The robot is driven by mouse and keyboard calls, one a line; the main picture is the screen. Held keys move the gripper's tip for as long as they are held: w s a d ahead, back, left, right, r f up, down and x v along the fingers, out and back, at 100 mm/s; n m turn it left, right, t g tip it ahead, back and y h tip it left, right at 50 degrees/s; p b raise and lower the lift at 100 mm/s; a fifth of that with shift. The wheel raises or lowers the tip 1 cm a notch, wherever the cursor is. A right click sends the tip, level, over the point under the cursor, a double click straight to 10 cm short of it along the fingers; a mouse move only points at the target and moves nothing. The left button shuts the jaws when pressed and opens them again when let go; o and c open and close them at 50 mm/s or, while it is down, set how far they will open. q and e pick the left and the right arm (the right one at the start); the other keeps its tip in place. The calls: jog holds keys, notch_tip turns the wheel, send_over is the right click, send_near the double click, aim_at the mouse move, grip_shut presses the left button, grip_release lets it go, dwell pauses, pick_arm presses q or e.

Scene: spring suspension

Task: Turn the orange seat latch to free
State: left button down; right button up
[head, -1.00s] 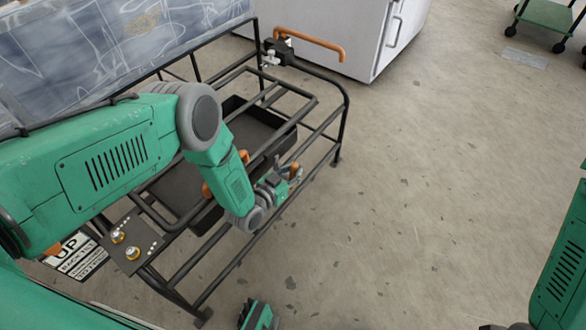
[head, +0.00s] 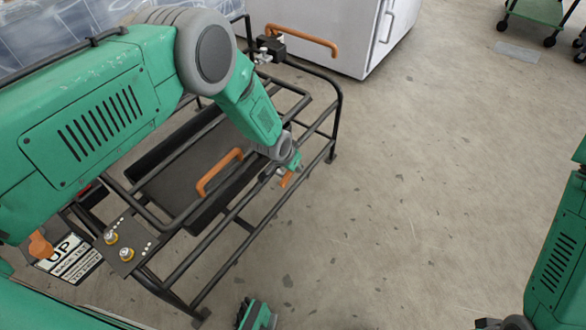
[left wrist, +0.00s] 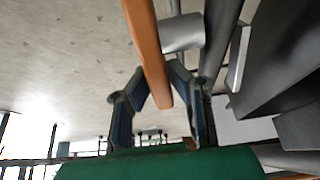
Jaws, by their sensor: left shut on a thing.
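The orange latch (head: 286,180) sits at the right-hand rail of the black tubular frame (head: 238,228), largely hidden by my left gripper in the head view. In the left wrist view, it is an orange bar (left wrist: 145,45) running down from the top edge, beside a grey cylinder. My left gripper (left wrist: 155,80) has its two fingers closed around the bar's lower end, one on each side. In the head view, this gripper (head: 284,173) is small at the end of my green arm.
A dark tray (head: 190,165) with an orange handle (head: 219,172) lies inside the frame. A plate with two brass-coloured knobs (head: 119,246) is at the near left. A long orange bar (head: 304,37) is at the far corner.

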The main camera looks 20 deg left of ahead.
pick_arm(q)
jog(key=shift+w+d+f+g+y, duration=0.1)
jog(key=shift+w+f+g+y, duration=0.25)
jog(key=shift+g, duration=0.45)
jog(key=shift+f+g+y+b, duration=0.15)
jog(key=shift+f+g+y, duration=0.1)
jog(key=shift+g, duration=0.4)
jog(key=shift+f+g+y+b, duration=0.1)
jog(key=shift+g+y+b, duration=0.1)
jog(key=shift+g, duration=0.45)
jog(key=shift+w+f+g, duration=0.1)
jog(key=shift+g, duration=0.2)
jog(key=c, duration=1.5)
grip_release()
jog(key=shift+f, duration=0.1)
jog(key=shift+s, duration=0.2)
